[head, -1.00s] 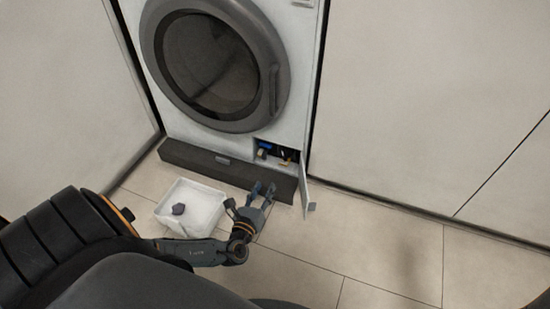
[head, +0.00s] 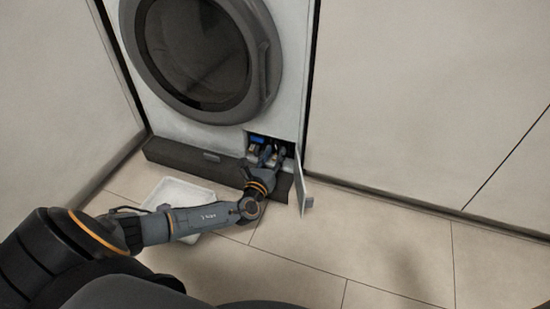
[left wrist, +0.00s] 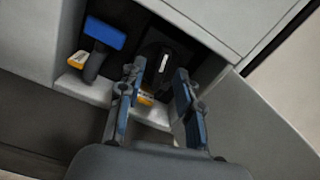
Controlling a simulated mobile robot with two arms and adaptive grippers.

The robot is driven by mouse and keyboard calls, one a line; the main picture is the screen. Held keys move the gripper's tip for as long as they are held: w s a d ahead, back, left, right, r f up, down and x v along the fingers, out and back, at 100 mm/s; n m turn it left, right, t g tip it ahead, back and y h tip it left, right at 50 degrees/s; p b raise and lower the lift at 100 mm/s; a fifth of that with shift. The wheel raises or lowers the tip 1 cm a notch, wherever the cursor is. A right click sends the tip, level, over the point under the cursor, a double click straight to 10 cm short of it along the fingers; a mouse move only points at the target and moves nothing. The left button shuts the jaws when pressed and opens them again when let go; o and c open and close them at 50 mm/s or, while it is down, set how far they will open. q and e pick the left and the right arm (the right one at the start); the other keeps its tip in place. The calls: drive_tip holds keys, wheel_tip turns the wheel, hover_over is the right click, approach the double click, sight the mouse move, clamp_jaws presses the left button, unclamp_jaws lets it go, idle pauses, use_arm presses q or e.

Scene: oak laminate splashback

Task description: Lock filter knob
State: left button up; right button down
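The low service compartment of the washer is open. In the left wrist view, a dark part with a small white mark (left wrist: 163,62), which looks like the filter knob, sits inside; a yellow-and-white tag (left wrist: 146,98) shows below it. My left gripper (head: 269,156) reaches into the compartment mouth in the head view. In the left wrist view its two fingers (left wrist: 160,88) are apart, with a gap between them in front of the dark part. I cannot tell whether they touch it. The knob's turn position is unclear. My right gripper is in neither view.
A blue-topped part (left wrist: 104,33) with a yellow-and-white tag sits left of the fingers. The white compartment flap (head: 301,184) stands open at the right. A dark plinth panel (head: 190,158) lies along the washer's foot. A white tray (head: 178,191) is on the floor, partly behind my arm.

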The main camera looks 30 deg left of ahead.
use_arm(q)
drive_tip(key=shift+w+a, duration=0.1)
drive_tip(key=shift+w, duration=0.45)
clamp_jaws()
drive_tip(key=shift+r+m+p, duration=0.25)
drive_tip(key=shift+m+p, duration=0.35)
drive_tip(key=shift+p, duration=0.05)
drive_tip(key=shift+f+m+p, duration=0.15)
drive_tip(key=shift+m+p, duration=0.15)
drive_tip(key=shift+m, duration=0.4)
